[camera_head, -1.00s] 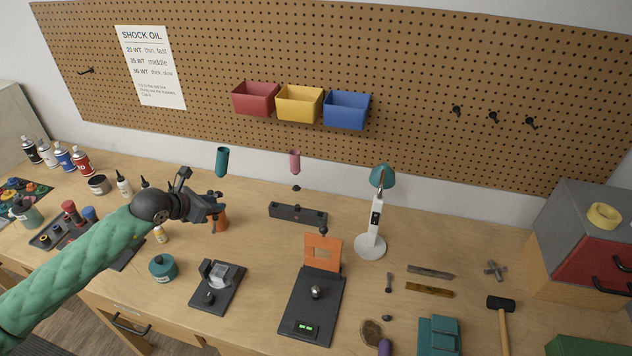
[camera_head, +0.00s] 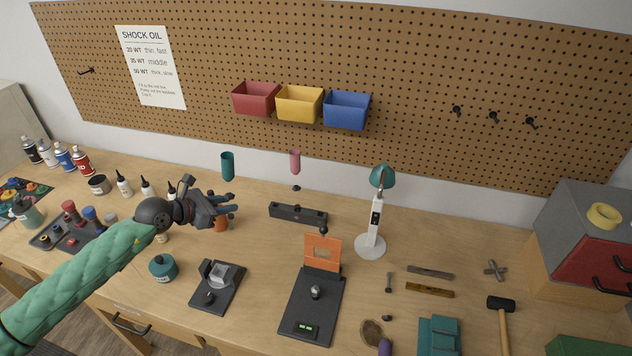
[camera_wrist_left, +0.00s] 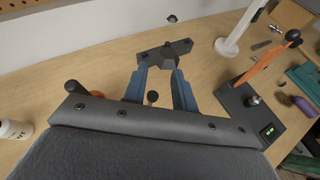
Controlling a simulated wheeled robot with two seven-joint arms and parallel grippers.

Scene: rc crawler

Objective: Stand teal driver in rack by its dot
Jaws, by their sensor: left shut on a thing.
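The teal driver (camera_head: 227,166) shows as an upright teal handle above my left gripper (camera_head: 230,203) in the head view. Its thin shaft is too fine to make out. The left gripper is shut on the driver, above the bench and left of the rack. The rack (camera_head: 285,211) is a low dark bar on the bench; a pink driver (camera_head: 295,162) stands upright over it. In the wrist view the rack (camera_wrist_left: 150,55) lies beyond the left gripper's blue fingers (camera_wrist_left: 160,80). The teal handle is outside that view. The rack's dots are too small to tell. My right gripper is not in view.
A white lamp (camera_head: 372,225) with a teal shade stands right of the rack. An orange upright plate (camera_head: 322,252) on a dark base is in front. An orange object (camera_head: 221,224) sits below the gripper. Small bottles (camera_head: 147,188) stand left. Bare wood lies around the rack.

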